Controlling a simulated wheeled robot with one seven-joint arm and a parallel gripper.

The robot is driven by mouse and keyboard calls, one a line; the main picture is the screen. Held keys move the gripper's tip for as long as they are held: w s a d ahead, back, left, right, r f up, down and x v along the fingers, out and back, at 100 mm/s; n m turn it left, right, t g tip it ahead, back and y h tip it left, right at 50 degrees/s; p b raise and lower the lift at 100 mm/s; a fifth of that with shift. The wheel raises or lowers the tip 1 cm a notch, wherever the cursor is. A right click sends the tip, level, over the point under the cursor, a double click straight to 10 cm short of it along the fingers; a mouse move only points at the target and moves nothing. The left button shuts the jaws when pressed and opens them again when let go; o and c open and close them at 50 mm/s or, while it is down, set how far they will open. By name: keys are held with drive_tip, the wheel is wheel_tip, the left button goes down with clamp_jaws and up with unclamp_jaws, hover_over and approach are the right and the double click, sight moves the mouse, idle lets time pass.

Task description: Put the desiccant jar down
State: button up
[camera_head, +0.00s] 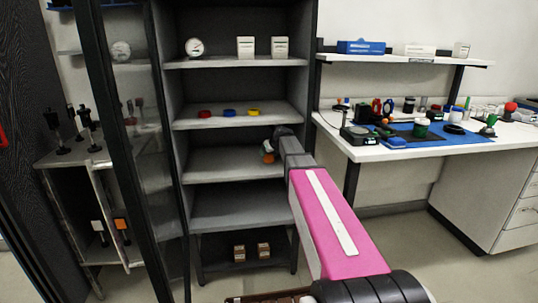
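My arm reaches from the lower right into the open grey shelf cabinet (235,170). My gripper (277,142) is at its far end, small and dark, in front of the bay above the middle shelf (225,168). A small thing with an orange part (268,155), possibly the desiccant jar, shows right below and beside the gripper, above that shelf's right part. I cannot tell whether it rests on the shelf or is held. The fingers are too small and partly hidden to read.
The middle shelf's left part is bare. The shelf above holds red, blue and yellow rings (229,112). Small boxes (251,252) stand at the bottom. A glass door (130,130) stands open at left. A crowded bench (400,152) is at right.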

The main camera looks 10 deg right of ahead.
drive_tip(key=shift+s+f, duration=0.2)
drive_tip(key=shift+f, duration=0.35)
drive_tip(key=shift+f, duration=0.1)
drive_tip(key=o, duration=1)
